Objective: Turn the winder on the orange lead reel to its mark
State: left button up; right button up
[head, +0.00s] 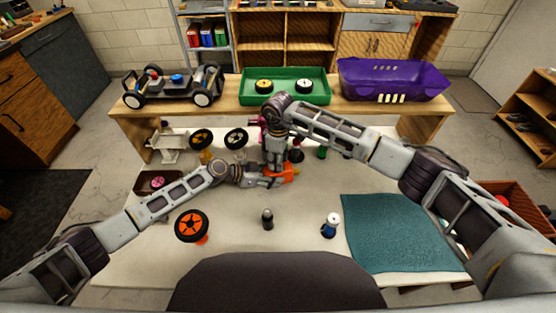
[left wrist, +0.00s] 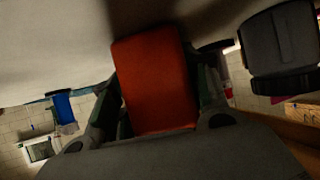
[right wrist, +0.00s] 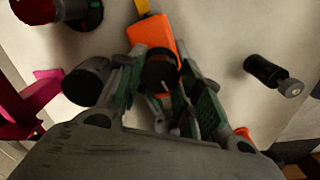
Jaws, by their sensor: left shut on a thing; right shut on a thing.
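The orange lead reel (head: 288,174) is on the pale table, near the middle in the head view. My left gripper (head: 273,182) is shut on its orange body from the left. In the left wrist view the orange body (left wrist: 155,80) fills the space between the fingers. My right gripper (head: 277,166) reaches down from above. In the right wrist view its fingers are shut around a dark round winder (right wrist: 160,68) at the end of the orange body (right wrist: 152,38).
A teal mat (head: 400,235) lies at right. A raised shelf holds a car chassis (head: 172,87), green tray (head: 283,101) and purple bin (head: 390,80).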

pick_arm(q)
jog(key=shift+f, duration=0.1)
pick_arm(e)
jog(key=shift+a+m, duration=0.15)
jog(key=shift+m, duration=0.85)
jog(key=o, duration=1)
jog(key=shift+o, duration=0.2)
jog(key=shift+r, duration=0.1)
notch_tip(320, 180, up, 12)
